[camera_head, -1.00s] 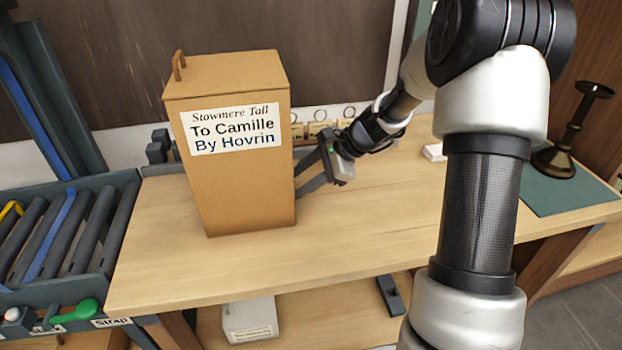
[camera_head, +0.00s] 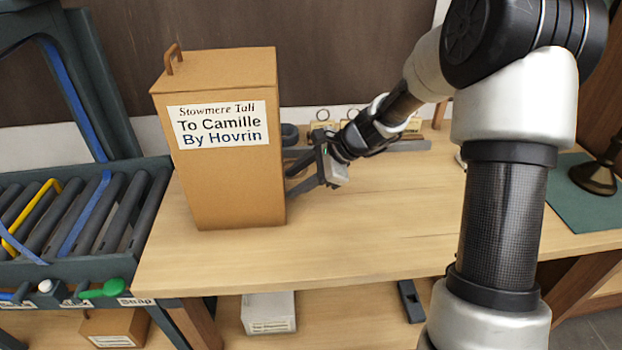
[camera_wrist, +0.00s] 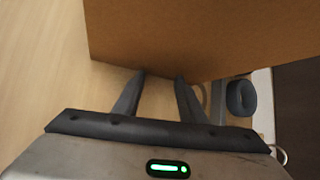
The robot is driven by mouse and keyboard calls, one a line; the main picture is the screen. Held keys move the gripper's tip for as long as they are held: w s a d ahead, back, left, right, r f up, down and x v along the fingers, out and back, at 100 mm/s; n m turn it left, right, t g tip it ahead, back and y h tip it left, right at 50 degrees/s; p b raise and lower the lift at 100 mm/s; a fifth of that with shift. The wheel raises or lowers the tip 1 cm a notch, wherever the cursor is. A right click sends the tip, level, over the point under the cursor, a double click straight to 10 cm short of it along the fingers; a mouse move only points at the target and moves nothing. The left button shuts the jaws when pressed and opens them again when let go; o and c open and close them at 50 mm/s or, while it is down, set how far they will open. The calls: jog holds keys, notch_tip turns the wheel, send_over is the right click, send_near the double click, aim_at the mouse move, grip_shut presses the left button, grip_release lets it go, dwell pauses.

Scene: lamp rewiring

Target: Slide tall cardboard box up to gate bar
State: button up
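The tall cardboard box (camera_head: 228,185) stands upright on the wooden table, near its left end. It has a small handle on top and a white label reading "To Camille By Hovrin". My gripper (camera_head: 289,183) is at the box's right side, with its two fingers spread and pointing at that face. In the wrist view the box (camera_wrist: 205,40) fills the top, and the open fingers (camera_wrist: 160,76) end at its lower edge; I cannot tell if they touch. A dark teal frame (camera_head: 97,95) rises left of the box, by the rollers; I cannot tell which part is the gate bar.
A roller conveyor (camera_head: 125,195) with blue and yellow straps adjoins the table's left end. A green handle (camera_head: 105,289) sits on its front. The table (camera_head: 380,230) is clear in front and right of the box. A dark stand (camera_head: 597,178) is on a green mat at right.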

jog(key=shift+a, duration=1)
jog(key=shift+a, duration=3.25)
jog(key=a, duration=0.5)
jog(key=shift+s+a+p, duration=0.1)
jog(key=shift+p, duration=0.2)
jog(key=shift+a, duration=0.65)
jog(key=shift+a+p, duration=0.75)
jog(key=shift+a, duration=2.5)
